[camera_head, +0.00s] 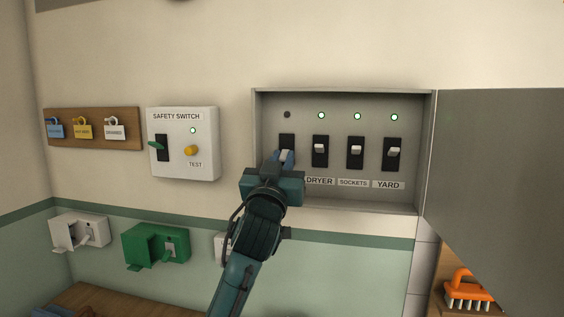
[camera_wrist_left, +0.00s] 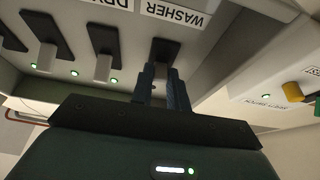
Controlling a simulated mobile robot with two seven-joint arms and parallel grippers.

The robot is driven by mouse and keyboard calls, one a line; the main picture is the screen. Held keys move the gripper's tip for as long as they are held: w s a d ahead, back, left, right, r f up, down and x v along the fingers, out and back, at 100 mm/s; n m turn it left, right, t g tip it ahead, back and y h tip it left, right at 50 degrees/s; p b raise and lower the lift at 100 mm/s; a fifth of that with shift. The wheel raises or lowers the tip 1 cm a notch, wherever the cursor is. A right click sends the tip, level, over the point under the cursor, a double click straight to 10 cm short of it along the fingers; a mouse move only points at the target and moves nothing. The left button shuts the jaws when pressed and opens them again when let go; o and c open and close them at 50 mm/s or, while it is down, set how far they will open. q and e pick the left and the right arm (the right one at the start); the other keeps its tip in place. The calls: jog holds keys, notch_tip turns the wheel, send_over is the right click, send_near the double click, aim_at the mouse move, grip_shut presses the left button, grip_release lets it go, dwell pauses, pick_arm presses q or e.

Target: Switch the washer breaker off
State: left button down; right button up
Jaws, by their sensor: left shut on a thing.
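The washer breaker (camera_head: 287,140) is the leftmost of the row in the open grey breaker box (camera_head: 345,98). The small lamp (camera_head: 287,114) above it is dark. My left gripper (camera_head: 285,158) is at this breaker and covers its lower part and its label. In the left wrist view, an upside-down WASHER label (camera_wrist_left: 174,12) is beside the breaker's black plate (camera_wrist_left: 165,49). There my left gripper's fingers (camera_wrist_left: 163,85) are shut on the breaker's lever, which they mostly hide. The lever's exact tilt cannot be told. My right gripper is not in view.
The dryer (camera_head: 320,150), sockets (camera_head: 355,152) and yard (camera_head: 393,153) breakers have green lamps lit. The box's open door (camera_head: 500,180) stands at the right.

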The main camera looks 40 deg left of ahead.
pick_arm(q)
jog(key=shift+f+b, duration=0.4)
jog(key=shift+b, duration=0.65)
jog(key=shift+a+f+t+b, duration=0.1)
jog(key=shift+t+b, duration=0.3)
jog(key=shift+b, duration=0.15)
jog(key=shift+w+t+y+b, duration=0.1)
jog(key=shift+t+y+b, duration=0.2)
jog(key=shift+y+b, duration=0.1)
jog(key=shift+r, duration=0.25)
jog(key=c, duration=1.4)
grip_release()
jog(key=shift+o, duration=0.2)
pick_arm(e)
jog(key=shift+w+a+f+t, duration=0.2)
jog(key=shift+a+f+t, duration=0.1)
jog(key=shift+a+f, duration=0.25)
